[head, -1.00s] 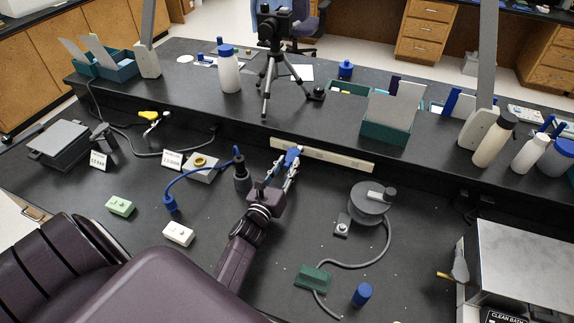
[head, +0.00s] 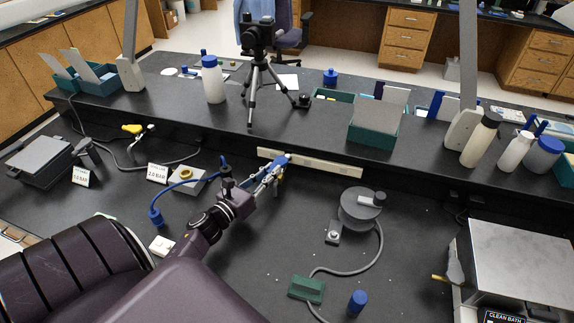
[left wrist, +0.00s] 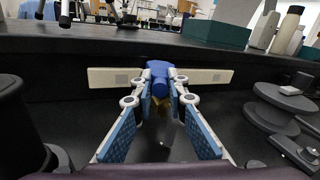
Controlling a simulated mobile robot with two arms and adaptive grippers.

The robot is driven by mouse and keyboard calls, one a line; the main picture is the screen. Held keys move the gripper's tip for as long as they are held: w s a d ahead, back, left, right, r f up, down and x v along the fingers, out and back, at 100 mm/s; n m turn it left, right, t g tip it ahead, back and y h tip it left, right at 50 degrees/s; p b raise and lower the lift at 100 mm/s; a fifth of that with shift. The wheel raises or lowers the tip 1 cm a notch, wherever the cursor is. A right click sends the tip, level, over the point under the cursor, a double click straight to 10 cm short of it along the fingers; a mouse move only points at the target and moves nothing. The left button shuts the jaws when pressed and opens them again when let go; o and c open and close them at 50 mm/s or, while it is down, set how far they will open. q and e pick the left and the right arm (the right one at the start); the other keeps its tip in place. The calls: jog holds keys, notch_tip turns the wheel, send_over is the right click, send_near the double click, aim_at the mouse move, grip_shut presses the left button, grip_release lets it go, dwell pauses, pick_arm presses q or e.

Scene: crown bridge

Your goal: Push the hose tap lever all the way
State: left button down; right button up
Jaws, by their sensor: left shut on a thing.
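The hose tap's blue lever (head: 275,162) stands in front of the pale wall strip, with a brass-coloured part under it. My left gripper (head: 271,172) reaches it from the front left and is shut on it. In the left wrist view the blue lever (left wrist: 160,76) lies between the fingertips (left wrist: 160,86), in front of the strip; the brass part shows below it. Most of the tap body is hidden by the fingers. My right gripper is not in view.
A dark post (head: 227,182) and a blue hose (head: 182,185) are close left of my gripper. A grey round device (head: 360,208) with a cable stands to the right. The raised shelf edge and the pale strip (head: 325,163) are right behind the tap. The bench between is clear.

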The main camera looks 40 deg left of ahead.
pick_arm(q)
jog(key=shift+a+f+m+h+b, duration=0.15)
jog(key=shift+a+m+h+b, duration=0.2)
jog(key=shift+h, duration=0.35)
jog(key=shift+d, duration=0.1)
jog(key=c, duration=1.9)
grip_release()
jog(key=s, duration=0.8)
jog(key=s+a, duration=0.1)
jog(key=s, duration=0.3)
jog(key=shift+s, duration=0.1)
